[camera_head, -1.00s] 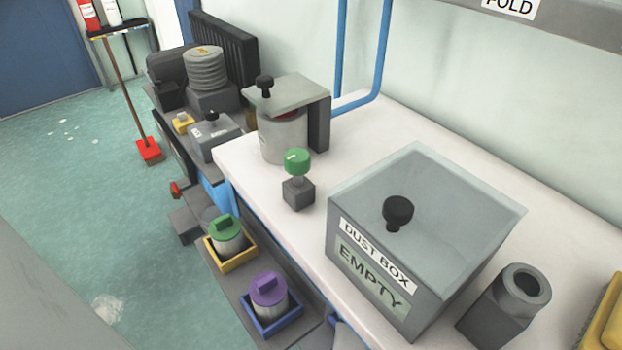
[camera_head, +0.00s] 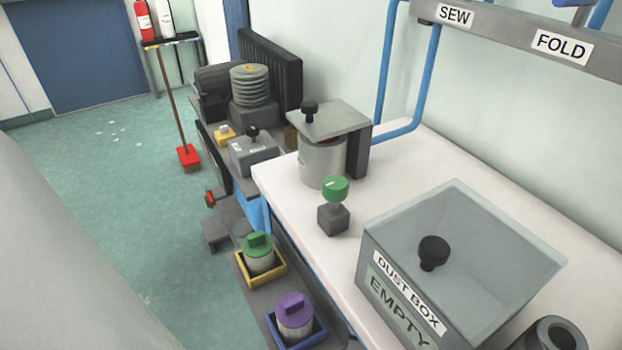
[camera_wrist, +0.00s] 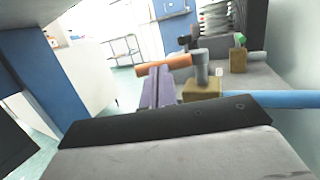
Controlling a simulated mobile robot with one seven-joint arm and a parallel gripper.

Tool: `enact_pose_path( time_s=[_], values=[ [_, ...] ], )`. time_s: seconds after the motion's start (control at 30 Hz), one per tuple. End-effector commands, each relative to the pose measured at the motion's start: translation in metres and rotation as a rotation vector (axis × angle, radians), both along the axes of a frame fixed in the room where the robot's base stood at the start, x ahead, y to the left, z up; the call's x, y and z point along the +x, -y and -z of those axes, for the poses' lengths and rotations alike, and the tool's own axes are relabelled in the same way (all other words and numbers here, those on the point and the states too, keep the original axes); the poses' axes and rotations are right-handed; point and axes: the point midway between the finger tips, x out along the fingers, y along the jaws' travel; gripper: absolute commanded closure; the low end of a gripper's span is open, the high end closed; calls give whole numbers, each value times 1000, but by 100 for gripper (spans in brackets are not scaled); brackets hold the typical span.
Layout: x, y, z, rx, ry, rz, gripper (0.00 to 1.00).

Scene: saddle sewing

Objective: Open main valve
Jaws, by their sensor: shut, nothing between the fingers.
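In the wrist view my gripper (camera_wrist: 161,88) is shut and empty, its two fingers side by side and pointing away from the camera. Just beyond the fingertips an orange lever (camera_wrist: 164,65) lies across, slightly tilted. It runs to a grey stem (camera_wrist: 200,68) above a brass-coloured block (camera_wrist: 203,87). A blue pipe (camera_wrist: 275,98) leads right from there. These look like a valve, but no label shows. Whether the fingers touch the lever I cannot tell. The head view does not show my gripper.
The head view shows a white bench with a grey dust box (camera_head: 455,255), a green knob (camera_head: 335,190) and a grey canister (camera_head: 322,162). Purple-lidded (camera_head: 295,314) and green-lidded (camera_head: 260,254) cans stand beside the bench. A broom (camera_head: 188,155) leans farther back.

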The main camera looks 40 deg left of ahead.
Motion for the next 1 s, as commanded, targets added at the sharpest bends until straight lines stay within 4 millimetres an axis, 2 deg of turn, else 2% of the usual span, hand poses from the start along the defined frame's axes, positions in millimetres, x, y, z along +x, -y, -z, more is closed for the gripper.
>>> enact_pose_path(
  time_s=[0.07,0.3,0.5,1.0],
  values=[
    [-4,-4,-7,-2,-2,40,100],
    [-9,-14,-6,-2,0,176,100],
    [-12,-24,-2,-1,2,176,100],
    [-13,-24,1,-2,1,173,100]
  ],
)
